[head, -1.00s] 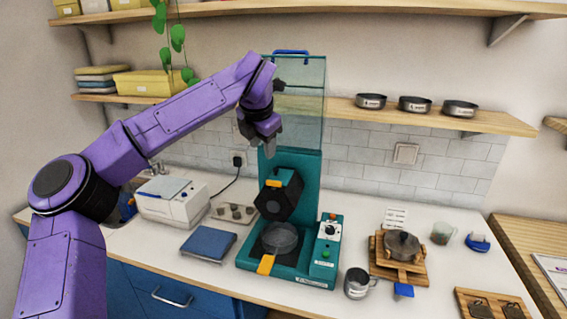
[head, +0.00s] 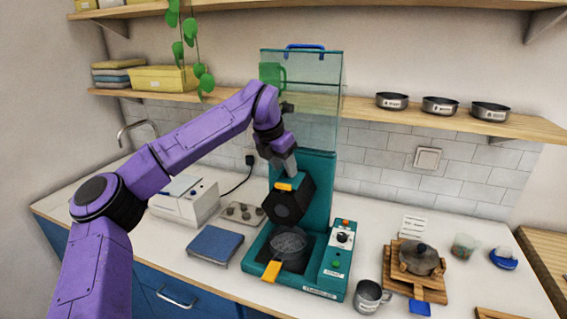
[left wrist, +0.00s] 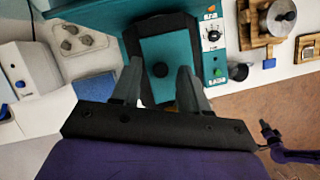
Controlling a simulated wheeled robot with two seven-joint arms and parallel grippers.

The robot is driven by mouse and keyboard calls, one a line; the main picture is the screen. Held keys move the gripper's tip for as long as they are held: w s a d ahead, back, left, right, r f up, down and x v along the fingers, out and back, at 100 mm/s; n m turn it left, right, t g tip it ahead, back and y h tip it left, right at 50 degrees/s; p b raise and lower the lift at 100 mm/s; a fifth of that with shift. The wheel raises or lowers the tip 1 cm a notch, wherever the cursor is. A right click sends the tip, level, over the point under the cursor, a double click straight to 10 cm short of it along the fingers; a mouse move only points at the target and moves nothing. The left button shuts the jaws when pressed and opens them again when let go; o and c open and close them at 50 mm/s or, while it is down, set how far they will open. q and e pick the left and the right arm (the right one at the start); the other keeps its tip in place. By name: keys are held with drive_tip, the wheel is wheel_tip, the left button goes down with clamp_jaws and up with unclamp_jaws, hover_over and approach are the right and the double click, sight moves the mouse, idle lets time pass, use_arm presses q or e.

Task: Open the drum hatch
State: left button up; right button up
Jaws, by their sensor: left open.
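The teal machine (head: 318,175) stands on the counter with a dark drum (head: 289,208) at its middle. An orange tab (head: 284,187) sits at the drum's upper front edge. My left gripper (head: 286,170) is just above the drum, pointing down. A small purple and black arm part, apparently my right arm, shows at that view's lower right.
A round pan (head: 288,244) sits below the drum, with an orange handle (head: 271,271) forward. A control panel (head: 339,255) is on the machine's right. A metal mug (head: 370,297), a blue pad (head: 215,245) and a white appliance (head: 186,200) are nearby. A clear hopper (head: 305,95) rises behind my gripper.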

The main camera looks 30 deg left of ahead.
use_arm(q)
drive_tip(key=shift+s, duration=0.1)
drive_tip(key=shift+c, duration=0.2)
clamp_jaws()
drive_tip(key=shift+r, duration=0.15)
